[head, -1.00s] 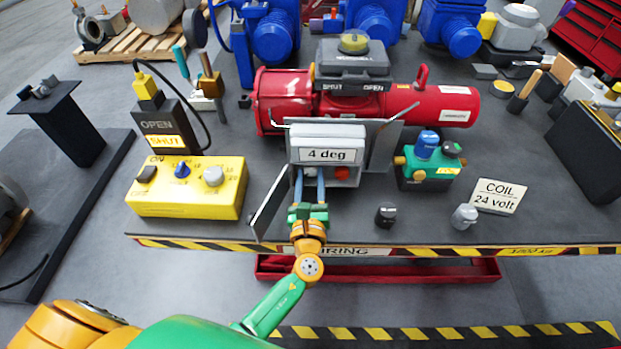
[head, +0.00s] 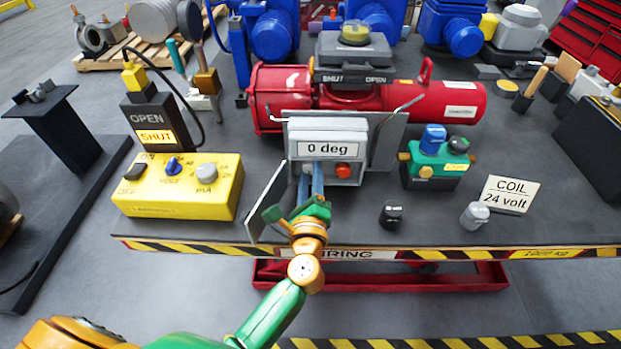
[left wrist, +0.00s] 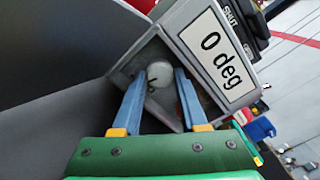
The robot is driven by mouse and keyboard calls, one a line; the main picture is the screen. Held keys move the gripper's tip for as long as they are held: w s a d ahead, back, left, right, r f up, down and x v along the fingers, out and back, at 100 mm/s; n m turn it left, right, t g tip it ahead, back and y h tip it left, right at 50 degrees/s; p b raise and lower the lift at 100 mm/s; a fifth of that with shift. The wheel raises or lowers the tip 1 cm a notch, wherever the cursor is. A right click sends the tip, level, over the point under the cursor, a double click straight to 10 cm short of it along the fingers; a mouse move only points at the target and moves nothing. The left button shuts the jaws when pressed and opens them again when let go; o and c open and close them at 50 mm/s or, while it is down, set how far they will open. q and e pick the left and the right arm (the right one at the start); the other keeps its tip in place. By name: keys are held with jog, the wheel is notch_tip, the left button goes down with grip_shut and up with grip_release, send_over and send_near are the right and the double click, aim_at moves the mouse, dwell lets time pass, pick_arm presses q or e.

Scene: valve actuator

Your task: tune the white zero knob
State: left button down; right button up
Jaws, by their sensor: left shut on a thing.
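The white zero knob (left wrist: 160,72) sits inside the open grey box, below a display (head: 326,149) that reads "0 deg". In the left wrist view my left gripper (left wrist: 161,82) has its two blue fingers on either side of the knob, shut on it. A dark mark shows on the knob's face. In the head view my left gripper (head: 311,172) reaches into the box from the front, and its fingers largely hide the knob. A red button (head: 343,170) is to the right of the fingers. My right gripper is not in view.
The box's hinged door (head: 268,203) stands open just left of my gripper. A yellow control box (head: 180,187) is to the left, with a lit "SHUT" indicator (head: 156,136) behind it. Two loose knobs (head: 391,216) (head: 474,215) and a "COIL 24 volt" sign (head: 508,195) are to the right.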

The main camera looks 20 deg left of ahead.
pick_arm(q)
jog(key=shift+n, duration=0.4)
jog(key=c, duration=0.7)
grip_release()
jog(key=b+v, duration=0.2)
jog(key=v, duration=0.5)
jog(key=shift+s, duration=0.15)
